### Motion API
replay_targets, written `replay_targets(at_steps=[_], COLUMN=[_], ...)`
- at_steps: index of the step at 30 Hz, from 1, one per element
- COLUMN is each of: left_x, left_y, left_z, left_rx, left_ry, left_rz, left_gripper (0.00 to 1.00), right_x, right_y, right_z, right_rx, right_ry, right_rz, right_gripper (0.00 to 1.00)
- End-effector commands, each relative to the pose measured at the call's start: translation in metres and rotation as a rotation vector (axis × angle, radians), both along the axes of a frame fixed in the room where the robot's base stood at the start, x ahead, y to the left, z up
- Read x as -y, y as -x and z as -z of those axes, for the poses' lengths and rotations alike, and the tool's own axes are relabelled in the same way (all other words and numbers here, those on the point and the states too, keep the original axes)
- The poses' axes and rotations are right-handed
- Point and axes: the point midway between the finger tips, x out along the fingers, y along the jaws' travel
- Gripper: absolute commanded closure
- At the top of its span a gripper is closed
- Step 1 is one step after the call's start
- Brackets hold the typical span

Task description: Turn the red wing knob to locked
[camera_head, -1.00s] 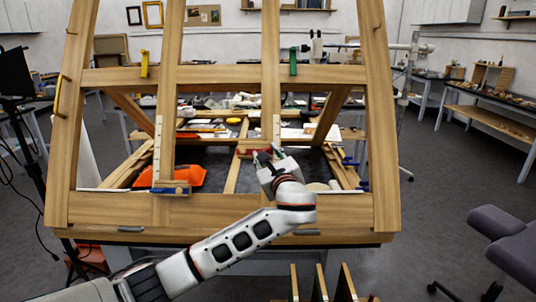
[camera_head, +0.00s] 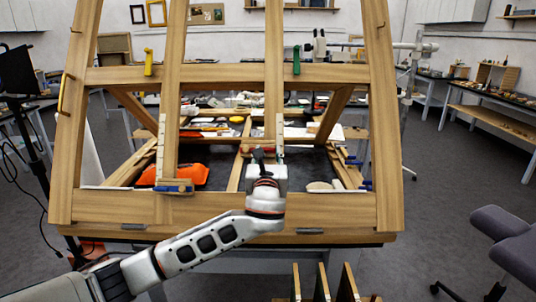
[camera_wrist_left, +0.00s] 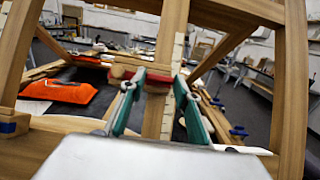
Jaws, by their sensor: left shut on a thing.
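The red wing knob (camera_wrist_left: 157,81) shows in the left wrist view, on a wooden block at the upright with a pale strip. My left gripper (camera_wrist_left: 159,78) is shut on it, with a teal finger on either side. In the head view my left gripper (camera_head: 263,158) reaches up to the same upright and hides most of the knob. I cannot read a locked mark in either view. My right gripper is in neither view.
The wooden easel frame (camera_head: 100,205) stands around the work, with a lower beam in front of the knob. An orange cloth-like thing (camera_head: 188,175) lies behind the frame.

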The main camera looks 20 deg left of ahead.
Motion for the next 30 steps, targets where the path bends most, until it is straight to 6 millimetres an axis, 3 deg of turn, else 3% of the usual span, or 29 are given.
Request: replay_targets(at_steps=[7,8,9,10,23,30], left_x=[0.000,0.000,0.000,0.000,0.002,0.014], left_y=[0.000,0.000,0.000,0.000,0.005,0.044], left_z=[0.000,0.000,0.000,0.000,0.001,0.004], left_rx=[-0.001,-0.001,-0.001,-0.001,-0.001,-0.003], left_ry=[-0.002,-0.002,-0.002,-0.002,0.000,0.002], left_rz=[-0.001,-0.001,-0.001,-0.001,0.000,0.003], left_gripper=[0.90,0.66,0.55,0.51,0.51,0.51], right_x=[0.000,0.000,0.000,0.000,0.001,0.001], right_y=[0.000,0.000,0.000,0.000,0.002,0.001], right_z=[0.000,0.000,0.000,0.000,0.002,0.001], right_rx=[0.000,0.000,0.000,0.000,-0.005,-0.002], right_ry=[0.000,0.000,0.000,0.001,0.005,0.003], right_rz=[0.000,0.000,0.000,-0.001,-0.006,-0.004], right_gripper=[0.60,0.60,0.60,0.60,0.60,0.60])
